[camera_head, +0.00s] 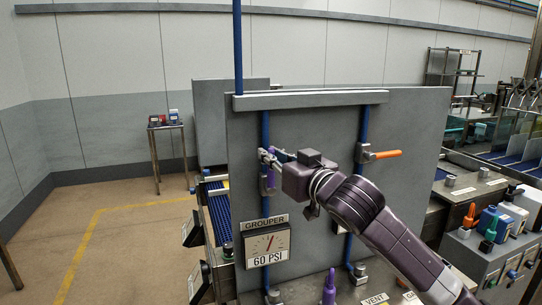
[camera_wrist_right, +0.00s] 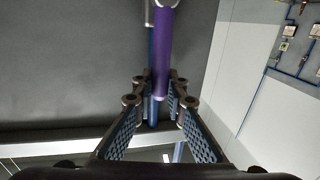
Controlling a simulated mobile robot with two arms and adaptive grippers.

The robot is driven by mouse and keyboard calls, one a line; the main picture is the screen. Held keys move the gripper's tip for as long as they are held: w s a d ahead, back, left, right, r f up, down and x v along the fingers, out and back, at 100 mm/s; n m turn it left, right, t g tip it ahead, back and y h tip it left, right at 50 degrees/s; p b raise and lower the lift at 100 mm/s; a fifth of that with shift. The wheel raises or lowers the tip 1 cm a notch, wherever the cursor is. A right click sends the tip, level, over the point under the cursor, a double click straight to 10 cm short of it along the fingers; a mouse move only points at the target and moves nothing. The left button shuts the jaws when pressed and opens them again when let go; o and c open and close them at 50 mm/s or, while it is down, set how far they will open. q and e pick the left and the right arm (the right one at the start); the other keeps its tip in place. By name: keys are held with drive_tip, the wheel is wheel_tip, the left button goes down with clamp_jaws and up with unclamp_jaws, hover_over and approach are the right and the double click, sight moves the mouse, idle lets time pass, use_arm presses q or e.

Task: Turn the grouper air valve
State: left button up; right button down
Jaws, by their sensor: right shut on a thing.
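The grouper air valve (camera_head: 266,186) sits on the left blue pipe of the grey panel, above a gauge (camera_head: 266,246) labelled GROUPER and 60 PSI. Its purple handle (camera_wrist_right: 162,45) runs between the two fingers in the right wrist view. My right gripper (camera_head: 267,156) reaches in from the right and is shut on the handle; it also shows in the right wrist view (camera_wrist_right: 160,90). The gripper partly hides the handle in the head view, so its exact angle is hard to tell there. My left gripper is not in view.
A second valve with an orange handle (camera_head: 386,154), lying level, sits on the right blue pipe. A purple upright piece (camera_head: 329,288) stands below the panel. A grey bar (camera_head: 310,99) crosses the panel top. The floor (camera_head: 125,255) at left is clear.

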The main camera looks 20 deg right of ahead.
drive_tip(key=shift+d, duration=0.1)
drive_tip(key=d+f+m+t+h+p, duration=0.2)
drive_tip(key=d+f+m, duration=0.6)
drive_tip(key=m, duration=1.2)
drive_tip(key=shift+w+d+f+t+h, duration=0.15)
drive_tip(key=shift+d+f+t+h, duration=0.2)
drive_tip(key=shift+f+h, duration=0.3)
drive_tip(key=c, duration=1.9)
unclamp_jaws()
drive_tip(key=shift+d, duration=0.1)
drive_tip(key=shift+c, duration=0.2)
